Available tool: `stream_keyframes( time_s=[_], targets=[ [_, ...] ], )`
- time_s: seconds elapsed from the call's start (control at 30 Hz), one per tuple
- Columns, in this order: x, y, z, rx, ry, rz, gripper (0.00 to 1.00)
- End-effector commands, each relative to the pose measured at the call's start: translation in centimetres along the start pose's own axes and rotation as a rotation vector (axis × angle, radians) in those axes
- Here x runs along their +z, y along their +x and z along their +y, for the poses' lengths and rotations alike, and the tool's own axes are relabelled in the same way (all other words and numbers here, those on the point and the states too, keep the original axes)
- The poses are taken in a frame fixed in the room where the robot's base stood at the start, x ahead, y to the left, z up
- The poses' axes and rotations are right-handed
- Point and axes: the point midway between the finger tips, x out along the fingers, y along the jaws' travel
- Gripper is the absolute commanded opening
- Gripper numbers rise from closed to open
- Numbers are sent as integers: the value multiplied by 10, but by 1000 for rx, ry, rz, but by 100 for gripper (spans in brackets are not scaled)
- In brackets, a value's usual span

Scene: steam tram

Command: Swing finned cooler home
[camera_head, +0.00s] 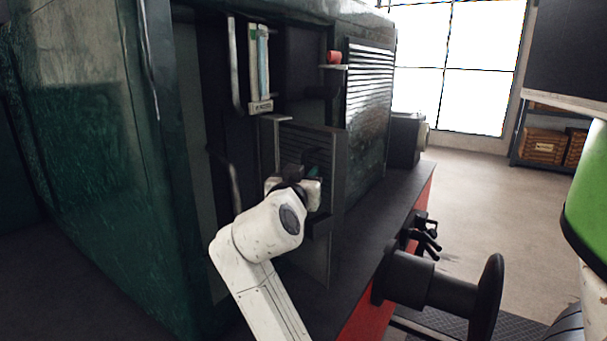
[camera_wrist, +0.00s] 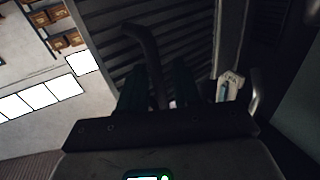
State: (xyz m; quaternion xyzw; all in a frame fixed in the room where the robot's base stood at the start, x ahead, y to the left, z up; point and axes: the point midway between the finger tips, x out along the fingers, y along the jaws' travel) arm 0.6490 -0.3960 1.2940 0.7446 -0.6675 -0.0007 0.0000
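The finned cooler (camera_head: 318,140) is a dark panel with slanted slats and a plain metal edge. It stands out from the open side of the green tram body, and its fins (camera_wrist: 192,40) fill the top of the wrist view. A dark bent handle (camera_wrist: 146,45) stands out in front of the fins. My gripper (camera_head: 312,172) is at the cooler's face in the head view. In the wrist view its two dark fingers (camera_wrist: 158,85) lie on either side of the handle. Whether they touch the handle is too dark to tell.
A larger louvred panel (camera_head: 368,100) and a red knob (camera_head: 334,57) are on the tram wall. A gauge glass (camera_head: 260,65) hangs above the cooler. A dark ledge (camera_head: 375,225) with a red side runs below. Open floor (camera_head: 480,190) lies to the right.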

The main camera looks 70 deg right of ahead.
Motion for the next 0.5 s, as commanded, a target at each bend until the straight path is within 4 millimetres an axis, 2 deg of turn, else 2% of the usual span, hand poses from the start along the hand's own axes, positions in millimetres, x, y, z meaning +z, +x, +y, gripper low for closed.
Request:
stream_keyframes(
  time_s=[0.2, 0.5],
  targets=[
    [0, 0, 0, 0, 0, 0, 31],
    [0, 0, 0, 0, 0, 0, 2]
  ],
)
